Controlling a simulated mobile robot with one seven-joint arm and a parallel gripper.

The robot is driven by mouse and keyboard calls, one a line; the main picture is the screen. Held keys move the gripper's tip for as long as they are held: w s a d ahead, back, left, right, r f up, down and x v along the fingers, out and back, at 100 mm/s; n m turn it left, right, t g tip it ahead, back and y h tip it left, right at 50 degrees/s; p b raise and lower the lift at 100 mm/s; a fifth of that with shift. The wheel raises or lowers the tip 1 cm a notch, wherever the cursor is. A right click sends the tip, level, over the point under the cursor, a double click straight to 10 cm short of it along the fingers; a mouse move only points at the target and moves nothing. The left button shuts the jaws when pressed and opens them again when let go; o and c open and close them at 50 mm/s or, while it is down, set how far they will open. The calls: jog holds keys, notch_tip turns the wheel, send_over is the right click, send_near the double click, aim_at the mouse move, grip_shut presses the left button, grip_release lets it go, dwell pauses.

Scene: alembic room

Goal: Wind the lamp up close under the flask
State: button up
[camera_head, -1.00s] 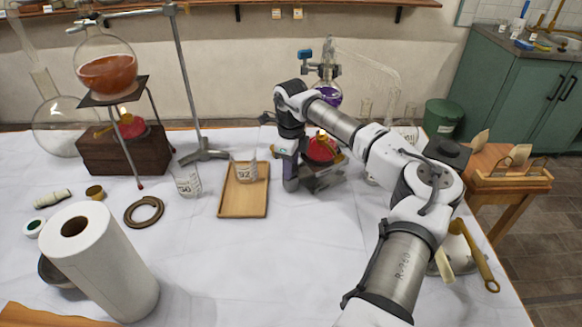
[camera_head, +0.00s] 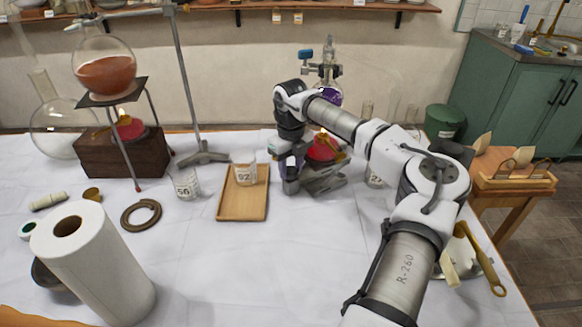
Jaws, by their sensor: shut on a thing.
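A red lamp (camera_head: 322,151) with a lit flame stands on a grey lab jack (camera_head: 325,183) right of the table's middle. The round flask with purple liquid (camera_head: 330,96) is above the lamp on a stand, partly hidden by my arm. A gap shows between the flame and the flask; its exact size is hard to tell. My gripper (camera_head: 291,184) points down at the left side of the jack. It is shut at the jack's knob, but the knob and the fingertips' contact are hidden.
A wooden tray (camera_head: 228,207) with a beaker stands left of my gripper, another beaker (camera_head: 187,184) beyond it. A second lamp (camera_head: 130,129) burns under an orange flask (camera_head: 105,74) at the left. A paper roll (camera_head: 112,275) stands in front. The front middle is clear.

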aim_at(290, 170)
dwell(0.3)
jog(key=o, duration=1)
jog(key=shift+r, duration=0.1)
jog(key=shift+d, duration=0.1)
jog(key=shift+w+r+p, duration=0.15)
jog(key=shift+r+p, duration=0.15)
jog(key=shift+r, duration=0.15)
jog(key=r+p, duration=0.4)
jog(key=r, duration=0.3)
jog(key=shift+s, duration=0.2)
jog(key=shift+a, duration=0.25)
